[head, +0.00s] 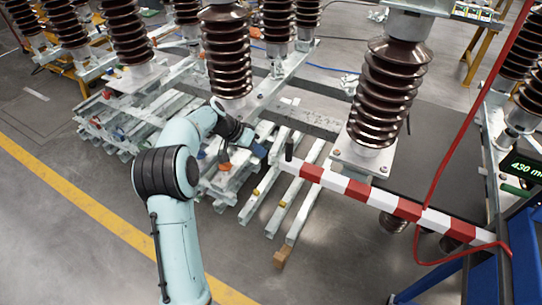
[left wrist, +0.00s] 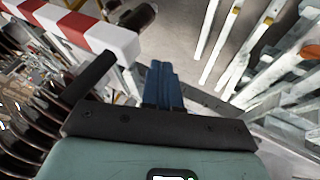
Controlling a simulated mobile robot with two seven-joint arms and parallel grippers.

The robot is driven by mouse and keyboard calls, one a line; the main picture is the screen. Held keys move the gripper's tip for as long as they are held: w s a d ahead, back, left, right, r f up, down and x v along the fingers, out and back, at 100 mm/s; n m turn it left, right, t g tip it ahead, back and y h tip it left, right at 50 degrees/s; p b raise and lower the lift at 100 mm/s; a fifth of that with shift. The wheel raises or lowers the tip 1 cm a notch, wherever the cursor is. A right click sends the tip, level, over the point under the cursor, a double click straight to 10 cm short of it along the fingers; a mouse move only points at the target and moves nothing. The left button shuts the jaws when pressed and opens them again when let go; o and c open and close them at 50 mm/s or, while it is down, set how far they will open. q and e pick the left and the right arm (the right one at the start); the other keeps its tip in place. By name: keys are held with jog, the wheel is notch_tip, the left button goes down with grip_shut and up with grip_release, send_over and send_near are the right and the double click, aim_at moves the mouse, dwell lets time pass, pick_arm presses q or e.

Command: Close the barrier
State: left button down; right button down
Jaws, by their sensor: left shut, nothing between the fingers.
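The barrier (head: 385,200) is a red-and-white striped bar. It runs from the middle of the head view down to the right, near a blue frame. A short black upright piece (head: 289,149) stands at its left end. My left gripper (head: 259,150) is just left of that end, its blue fingers together and empty. In the left wrist view the shut fingers (left wrist: 163,86) are right of the barrier's end (left wrist: 88,32), with a visible gap. A black bar (left wrist: 90,76) shows in front of that end. My right gripper is not in view.
Tall brown ribbed insulators (head: 383,92) stand around the barrier. White metal beams (head: 265,200) lie on the floor below my left gripper. A blue frame (head: 522,255) and a red cable (head: 472,120) are at the right.

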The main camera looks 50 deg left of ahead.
pick_arm(q)
jog(key=shift+w+d+f, duration=0.1)
jog(key=shift+w+d, duration=0.25)
jog(key=shift+d, duration=0.3)
jog(key=shift+w+d+f, duration=0.15)
jog(key=shift+w+d, duration=0.15)
jog(key=shift+d, duration=0.4)
jog(key=shift+w+d+f, duration=0.1)
jog(key=shift+w+d, duration=0.25)
jog(key=shift+d, duration=0.3)
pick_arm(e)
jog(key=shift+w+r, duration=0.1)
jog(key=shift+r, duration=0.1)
pick_arm(q)
jog(key=shift+d, duration=0.1)
